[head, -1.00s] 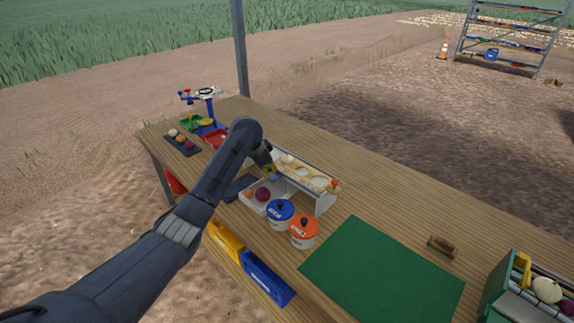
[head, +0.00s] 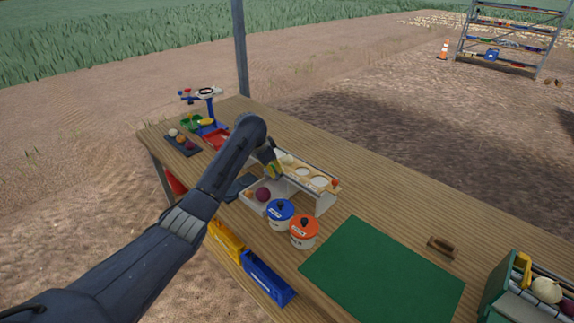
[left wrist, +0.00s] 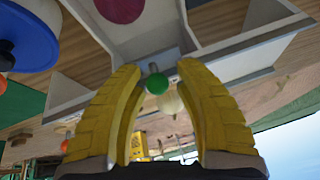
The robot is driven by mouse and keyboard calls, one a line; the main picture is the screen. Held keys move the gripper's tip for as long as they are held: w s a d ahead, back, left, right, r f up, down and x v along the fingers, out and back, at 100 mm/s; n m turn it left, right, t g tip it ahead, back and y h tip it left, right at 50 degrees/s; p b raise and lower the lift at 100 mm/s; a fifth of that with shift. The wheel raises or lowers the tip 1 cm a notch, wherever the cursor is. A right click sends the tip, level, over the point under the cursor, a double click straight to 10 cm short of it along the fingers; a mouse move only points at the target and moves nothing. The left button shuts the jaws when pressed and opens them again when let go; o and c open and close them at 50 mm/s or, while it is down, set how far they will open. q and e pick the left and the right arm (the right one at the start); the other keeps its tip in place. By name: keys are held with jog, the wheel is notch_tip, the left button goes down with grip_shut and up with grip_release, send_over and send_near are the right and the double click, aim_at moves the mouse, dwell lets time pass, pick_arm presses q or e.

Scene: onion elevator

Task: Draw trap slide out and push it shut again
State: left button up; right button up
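The white sorting box (head: 325,202) with a wooden top that has round holes stands on the table. A dark red onion (head: 263,194) lies in its front compartment; the onion also shows at the top of the left wrist view (left wrist: 120,8). My left gripper (head: 275,172) is over the left part of the box. In the left wrist view its yellow fingers (left wrist: 160,70) are apart. A small green knob (left wrist: 157,84) appears between them, with a pale round thing behind it. I cannot tell whether a finger touches the knob. The slide itself is not clearly seen. My right gripper is out of view.
A blue-lidded pot (head: 280,210) and an orange-lidded pot (head: 304,229) stand close in front of the box. A green mat (head: 385,270) lies to the right.

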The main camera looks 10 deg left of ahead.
pick_arm(q)
jog(key=shift+d, duration=0.1)
dwell(0.3)
jog(key=shift+r, duration=2.9)
